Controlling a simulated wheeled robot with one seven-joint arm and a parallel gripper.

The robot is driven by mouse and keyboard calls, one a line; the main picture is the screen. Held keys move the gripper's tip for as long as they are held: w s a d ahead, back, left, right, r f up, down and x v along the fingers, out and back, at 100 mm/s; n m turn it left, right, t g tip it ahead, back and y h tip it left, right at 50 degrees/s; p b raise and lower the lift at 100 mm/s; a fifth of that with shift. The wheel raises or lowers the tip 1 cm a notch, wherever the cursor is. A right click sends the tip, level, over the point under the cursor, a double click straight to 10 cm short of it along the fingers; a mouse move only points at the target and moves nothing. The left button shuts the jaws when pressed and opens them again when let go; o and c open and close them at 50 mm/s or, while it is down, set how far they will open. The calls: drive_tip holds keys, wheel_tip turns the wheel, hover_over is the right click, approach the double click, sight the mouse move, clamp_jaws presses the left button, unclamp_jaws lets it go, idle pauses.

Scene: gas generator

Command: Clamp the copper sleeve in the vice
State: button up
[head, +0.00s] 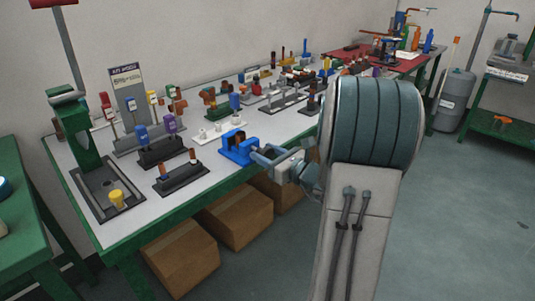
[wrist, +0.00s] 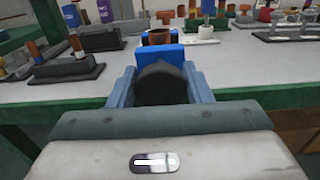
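The blue vice (head: 239,147) stands at the front edge of the long bench. In the wrist view its blue body (wrist: 168,52) is straight ahead of my gripper. A copper-brown sleeve (wrist: 158,37) stands upright at the vice; I cannot tell if the jaws press on it. My gripper (head: 267,153) is level with the vice at its front. In the wrist view the fingers (wrist: 160,78) lie on both sides of a dark round knob (wrist: 160,84) in front of the vice. No clear gap shows, but contact is not certain.
The bench (head: 125,215) has a green front edge. A black stand with brown pieces (head: 180,180) is left of the vice, a white tray (head: 219,126) behind it. A green press (head: 85,130) stands at the left end. Cardboard boxes (head: 235,217) sit below.

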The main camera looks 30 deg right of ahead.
drive_tip(key=shift+c, duration=0.7)
drive_tip(key=shift+r+m+p, duration=0.1)
drive_tip(key=shift+m+p, duration=0.2)
drive_tip(key=shift+p, duration=0.1)
